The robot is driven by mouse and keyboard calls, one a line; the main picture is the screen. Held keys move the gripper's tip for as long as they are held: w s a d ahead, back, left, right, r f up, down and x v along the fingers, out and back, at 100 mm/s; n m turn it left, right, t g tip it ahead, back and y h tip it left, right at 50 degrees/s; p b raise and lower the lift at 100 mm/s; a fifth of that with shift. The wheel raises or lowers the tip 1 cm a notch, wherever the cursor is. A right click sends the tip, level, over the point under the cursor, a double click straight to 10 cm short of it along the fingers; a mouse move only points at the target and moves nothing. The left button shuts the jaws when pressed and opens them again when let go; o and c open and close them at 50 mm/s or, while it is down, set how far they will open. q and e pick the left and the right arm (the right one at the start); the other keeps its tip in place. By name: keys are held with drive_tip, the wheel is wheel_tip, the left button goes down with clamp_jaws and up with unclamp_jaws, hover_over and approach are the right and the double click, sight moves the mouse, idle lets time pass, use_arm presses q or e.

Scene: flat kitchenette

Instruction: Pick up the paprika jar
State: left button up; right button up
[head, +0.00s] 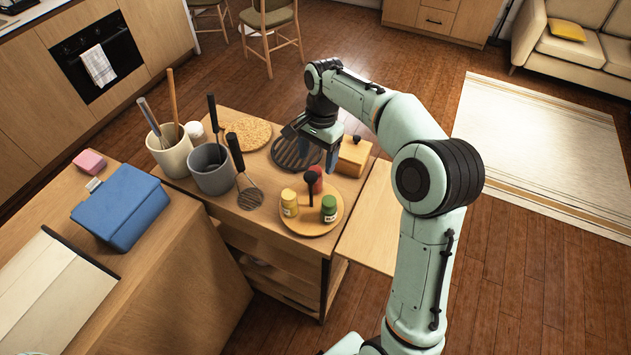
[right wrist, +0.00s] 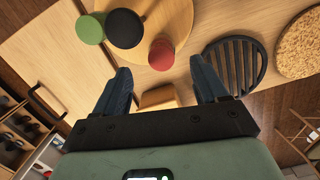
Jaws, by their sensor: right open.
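A red-topped jar (head: 316,177), which I take to be the paprika jar, stands upright on a round wooden board (head: 322,226). A yellow jar (head: 289,203), a green-topped jar (head: 328,208) and a black-topped item (head: 310,185) share that board. My right gripper (head: 318,158) is open and empty, above and behind the red jar. In the right wrist view the red lid (right wrist: 161,55) lies just beyond the two spread fingertips (right wrist: 160,66), roughly between them. The black top (right wrist: 124,28) and green lid (right wrist: 90,28) are close to its left. My left gripper is out of view.
A small wooden box (head: 353,155), a black trivet (head: 290,153) and a cork mat (head: 249,133) lie near the gripper. A grey utensil crock (head: 211,171) and a cream one (head: 169,152) stand left. A wooden leaf (head: 369,222) on the right is clear.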

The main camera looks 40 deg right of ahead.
drive_tip(key=shift+w+a+f, duration=0.1)
drive_tip(key=shift+f, duration=0.55)
drive_tip(key=f, duration=0.4)
drive_tip(key=shift+a+f+b, duration=0.1)
drive_tip(key=shift+a+b, duration=0.15)
drive_tip(key=shift+b, duration=0.05)
drive_tip(key=c, duration=1.3)
drive_tip(key=shift+o, duration=0.2)
